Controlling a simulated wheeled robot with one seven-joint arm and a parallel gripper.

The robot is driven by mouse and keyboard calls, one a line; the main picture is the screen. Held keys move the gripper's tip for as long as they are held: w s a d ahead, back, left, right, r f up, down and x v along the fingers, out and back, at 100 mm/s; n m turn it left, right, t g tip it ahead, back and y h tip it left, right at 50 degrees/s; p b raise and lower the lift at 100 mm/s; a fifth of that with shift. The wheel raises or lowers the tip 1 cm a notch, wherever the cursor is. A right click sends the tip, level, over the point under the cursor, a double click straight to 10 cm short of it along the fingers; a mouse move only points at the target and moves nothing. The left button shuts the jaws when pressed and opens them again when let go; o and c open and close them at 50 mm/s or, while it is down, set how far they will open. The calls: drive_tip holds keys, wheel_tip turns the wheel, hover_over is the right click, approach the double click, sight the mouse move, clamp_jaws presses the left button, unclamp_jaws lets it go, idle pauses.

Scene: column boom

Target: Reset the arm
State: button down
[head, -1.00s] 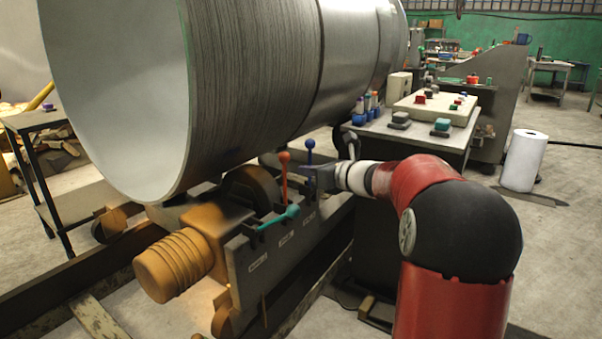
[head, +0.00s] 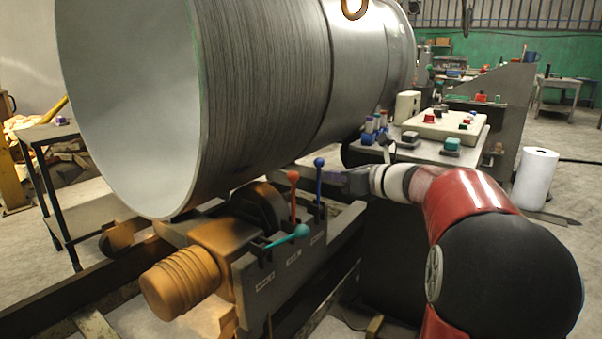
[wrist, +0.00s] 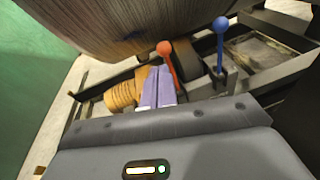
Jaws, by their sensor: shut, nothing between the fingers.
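My red and black arm reaches in from the lower right in the head view. My gripper (head: 349,181) is at its end, just right of the levers and in front of the control desk. In the wrist view my gripper (wrist: 158,86) shows purple fingers pressed together with nothing between them. An orange-red lever (head: 293,198) and a blue lever (head: 319,182) stand upright. A teal lever (head: 288,237) lies tilted low towards the left. In the wrist view the orange-red lever (wrist: 167,62) is just beyond the fingertips and the blue lever (wrist: 220,45) is to the right. I cannot tell whether the fingers touch a lever.
A large metal cylinder (head: 260,90) lies above the orange roller machine (head: 182,275). A control desk (head: 440,152) with buttons and knobs stands behind my gripper. A white paper roll (head: 536,178) stands on the floor at right. Open floor lies on the right.

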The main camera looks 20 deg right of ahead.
drive_tip(key=s+a+f+n+g+h, duration=0.1)
drive_tip(key=s+a+f+n+g, duration=0.25)
drive_tip(key=s+a+n, duration=0.5)
drive_tip(key=s+a+f+n+g+h, duration=0.1)
drive_tip(key=s+a+f+n+g, duration=0.25)
drive_tip(key=s+a+n, duration=0.45)
drive_tip(key=s+d+f+n+h, duration=0.2)
drive_tip(key=s+f+n+h, duration=0.1)
drive_tip(key=s+n, duration=0.4)
drive_tip(key=s+d+f+n+g+h, duration=0.1)
drive_tip(key=s+f+n+h, duration=0.1)
drive_tip(key=s+f+n, duration=0.3)
drive_tip(key=s+n, duration=0.3)
drive_tip(key=s, duration=0.1)
drive_tip(key=shift+s+d+f+h, duration=0.4)
